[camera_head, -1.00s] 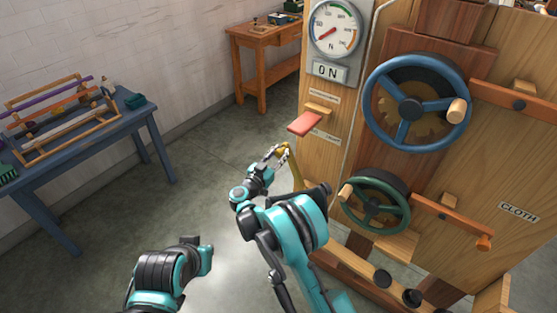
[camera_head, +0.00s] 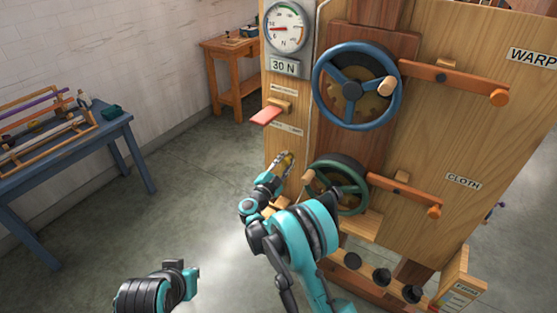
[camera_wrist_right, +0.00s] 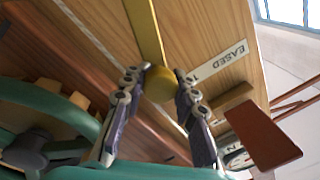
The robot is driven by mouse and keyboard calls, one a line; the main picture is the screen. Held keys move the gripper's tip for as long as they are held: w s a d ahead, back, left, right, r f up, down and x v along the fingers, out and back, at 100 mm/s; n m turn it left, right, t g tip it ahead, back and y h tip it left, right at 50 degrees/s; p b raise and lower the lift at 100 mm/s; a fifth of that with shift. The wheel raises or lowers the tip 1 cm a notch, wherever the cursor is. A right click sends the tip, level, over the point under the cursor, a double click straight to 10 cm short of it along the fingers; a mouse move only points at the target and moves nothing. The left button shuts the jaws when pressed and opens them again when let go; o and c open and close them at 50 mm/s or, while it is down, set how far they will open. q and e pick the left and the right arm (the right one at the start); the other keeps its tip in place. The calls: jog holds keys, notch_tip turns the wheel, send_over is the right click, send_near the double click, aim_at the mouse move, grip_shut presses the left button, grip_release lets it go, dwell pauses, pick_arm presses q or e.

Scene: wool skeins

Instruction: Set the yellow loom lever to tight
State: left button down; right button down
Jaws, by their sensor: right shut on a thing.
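The yellow lever (camera_wrist_right: 145,30) shows in the right wrist view as a flat bar ending in a round knob (camera_wrist_right: 159,84). My right gripper (camera_wrist_right: 161,88) is shut on this knob, one finger on each side. In the head view my right gripper (camera_head: 285,165) is low at the left edge of the wooden loom panel, left of the green wheel, with yellow showing at its fingers. There, most of the lever is hidden. A label reading EASED (camera_wrist_right: 221,60) is on the wood beside the lever.
The gauge (camera_head: 287,27) stands above a display reading 30 N (camera_head: 285,66). A red paddle (camera_head: 267,115) sticks out below it. A blue wheel (camera_head: 352,58) and a green wheel (camera_head: 325,165) are close on the right. Open floor lies between the panel and the blue table (camera_head: 125,125).

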jog(key=shift+s+d+f+m, duration=0.3)
jog(key=shift+d, duration=0.15)
jog(key=c, duration=1.1)
grip_release()
jog(key=shift+d+f, duration=0.1)
jog(key=shift+d, duration=0.05)
jog(key=shift+c, duration=0.2)
jog(key=shift+s, duration=0.1)
jog(key=shift+s+a, duration=0.2)
jog(key=shift+a, duration=0.15)
jog(key=r+v, duration=0.1)
jog(key=v, duration=1)
jog(key=shift+f, duration=0.45)
jog(key=shift+s, duration=0.1)
